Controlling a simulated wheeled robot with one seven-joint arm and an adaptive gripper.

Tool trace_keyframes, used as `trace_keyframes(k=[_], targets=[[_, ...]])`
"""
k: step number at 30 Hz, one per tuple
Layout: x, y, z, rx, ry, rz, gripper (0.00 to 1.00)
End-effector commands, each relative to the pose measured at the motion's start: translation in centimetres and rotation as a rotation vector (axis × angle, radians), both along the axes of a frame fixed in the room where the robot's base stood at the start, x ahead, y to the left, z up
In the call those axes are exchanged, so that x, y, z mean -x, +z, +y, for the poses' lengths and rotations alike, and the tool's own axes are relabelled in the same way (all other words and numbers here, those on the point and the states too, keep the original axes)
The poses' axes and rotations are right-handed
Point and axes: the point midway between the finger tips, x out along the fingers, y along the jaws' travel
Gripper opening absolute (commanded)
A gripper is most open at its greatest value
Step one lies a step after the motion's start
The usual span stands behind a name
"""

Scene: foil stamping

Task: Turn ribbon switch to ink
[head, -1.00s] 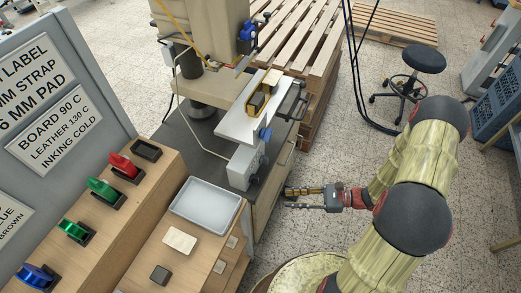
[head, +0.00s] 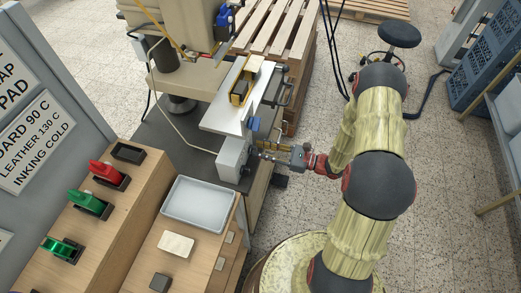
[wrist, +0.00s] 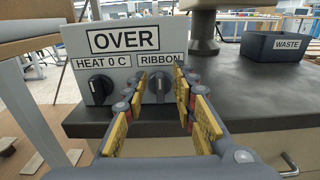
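The grey control box (wrist: 82,62) fills the middle of the wrist view, with an "OVER" plate above two knobs. The ribbon switch (wrist: 159,86) is the right knob, under the "RIBBON" label (wrist: 158,59). Its grip stands about upright; its lower part is partly hidden and I cannot read a setting. My gripper (wrist: 161,92) is open, with its yellow-padded fingers on either side of this knob. I cannot tell whether they touch it. In the head view the box (head: 232,158) sits at the press bench, with my gripper (head: 258,151) at its right side.
The heat knob (wrist: 100,88) sits left of the ribbon switch, close to my left finger. A waste bin (wrist: 275,48) stands on the dark bench top at the right.

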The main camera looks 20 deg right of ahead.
Motion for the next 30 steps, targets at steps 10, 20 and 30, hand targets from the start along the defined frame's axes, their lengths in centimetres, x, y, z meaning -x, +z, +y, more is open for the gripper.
trace_keyframes(k=[10, 20, 30], targets=[[-0.38, 0.04, 0.52, 0.000, 0.000, 0.000, 0.27], [-0.36, 0.03, 0.51, 0.001, 0.000, -0.001, 0.10], [-0.36, 0.02, 0.51, 0.001, 0.000, -0.001, 0.00]])
